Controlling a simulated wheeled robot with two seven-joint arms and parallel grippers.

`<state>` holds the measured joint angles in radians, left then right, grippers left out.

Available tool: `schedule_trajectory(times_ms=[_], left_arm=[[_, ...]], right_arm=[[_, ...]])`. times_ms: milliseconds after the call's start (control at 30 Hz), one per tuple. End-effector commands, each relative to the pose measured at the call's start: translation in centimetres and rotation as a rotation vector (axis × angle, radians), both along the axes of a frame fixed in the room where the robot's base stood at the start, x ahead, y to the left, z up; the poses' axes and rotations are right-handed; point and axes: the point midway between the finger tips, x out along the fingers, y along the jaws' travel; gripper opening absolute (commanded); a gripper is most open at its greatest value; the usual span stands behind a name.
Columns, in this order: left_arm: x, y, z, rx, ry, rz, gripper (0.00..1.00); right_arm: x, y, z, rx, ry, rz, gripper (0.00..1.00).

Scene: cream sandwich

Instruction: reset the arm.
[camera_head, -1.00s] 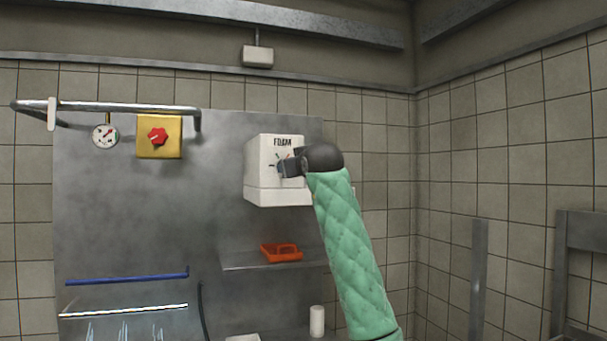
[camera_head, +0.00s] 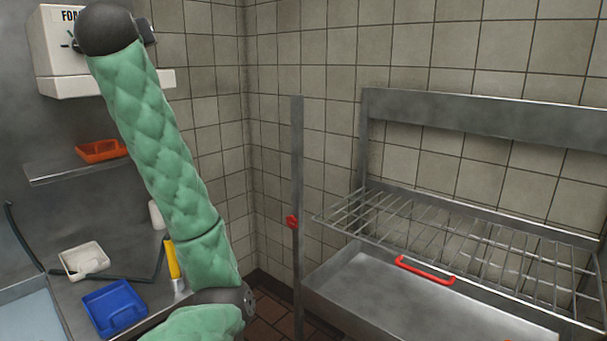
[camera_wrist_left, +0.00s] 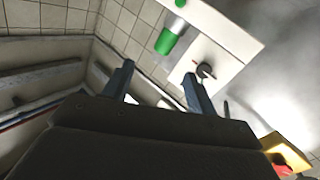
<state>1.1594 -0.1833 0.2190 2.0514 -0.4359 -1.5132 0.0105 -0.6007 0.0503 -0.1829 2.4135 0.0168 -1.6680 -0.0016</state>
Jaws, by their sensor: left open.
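My left arm, in a green quilted sleeve, rises in the head view to a black wrist in front of the white FOAM dispenser (camera_head: 55,58). The wrist hides part of the dispenser's right side. My left gripper (camera_wrist_left: 158,88) shows in the left wrist view with its two fingers apart and nothing between them. The dispenser's white face with a dark dial (camera_wrist_left: 205,70) is beyond the right finger, apart from it as far as I can tell. In the head view the fingers are mostly hidden by the wrist. My right gripper is not in view.
An orange tray (camera_head: 101,151) sits on a shelf. A blue tray (camera_head: 114,308), a white dish (camera_head: 84,260) and a yellow-handled tool (camera_head: 173,264) are on the counter. A wire rack (camera_head: 465,246) with a red handle (camera_head: 425,270) stands right. A green cylinder (camera_wrist_left: 166,42) adjoins the dispenser.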

Motion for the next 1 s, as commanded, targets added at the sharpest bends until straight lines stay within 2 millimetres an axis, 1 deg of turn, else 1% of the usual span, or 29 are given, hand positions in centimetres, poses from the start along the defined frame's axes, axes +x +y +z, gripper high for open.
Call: schedule_trajectory(times_ms=[33, 167, 267, 467, 500, 567, 600, 667, 700, 867, 1000], left_arm=[[0.0, -0.6, -1.1, 0.01, 0.009, -0.019, 0.57], [0.1, -2.5, -4.1, 0.034, 0.039, -0.074, 0.57], [0.2, -4.0, -7.0, 0.056, 0.072, -0.119, 0.57], [0.2, -7.2, -14.8, 0.099, 0.164, -0.215, 0.57], [0.1, -7.7, -16.3, 0.107, 0.182, -0.231, 0.57], [0.0, -8.6, -18.8, 0.117, 0.213, -0.257, 0.57], [-0.2, -9.1, -20.4, 0.124, 0.233, -0.273, 0.57], [-0.4, -9.9, -22.8, 0.132, 0.263, -0.297, 0.57], [-0.6, -10.4, -24.4, 0.137, 0.285, -0.314, 0.57], [-1.8, -12.3, -30.8, 0.156, 0.366, -0.373, 0.57], [-3.3, -13.7, -36.4, 0.165, 0.441, -0.422, 0.57]], right_arm=[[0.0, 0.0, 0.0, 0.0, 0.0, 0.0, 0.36], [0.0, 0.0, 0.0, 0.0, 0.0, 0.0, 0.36], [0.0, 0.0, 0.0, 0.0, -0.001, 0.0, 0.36], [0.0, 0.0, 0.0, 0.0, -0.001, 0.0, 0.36], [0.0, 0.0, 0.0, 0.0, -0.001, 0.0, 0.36], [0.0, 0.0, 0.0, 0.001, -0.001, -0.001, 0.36], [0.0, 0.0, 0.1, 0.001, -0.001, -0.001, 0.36], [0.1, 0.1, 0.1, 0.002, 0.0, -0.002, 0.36], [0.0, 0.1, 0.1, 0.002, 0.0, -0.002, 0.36], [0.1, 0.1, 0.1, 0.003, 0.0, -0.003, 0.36], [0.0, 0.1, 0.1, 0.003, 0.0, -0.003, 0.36]])
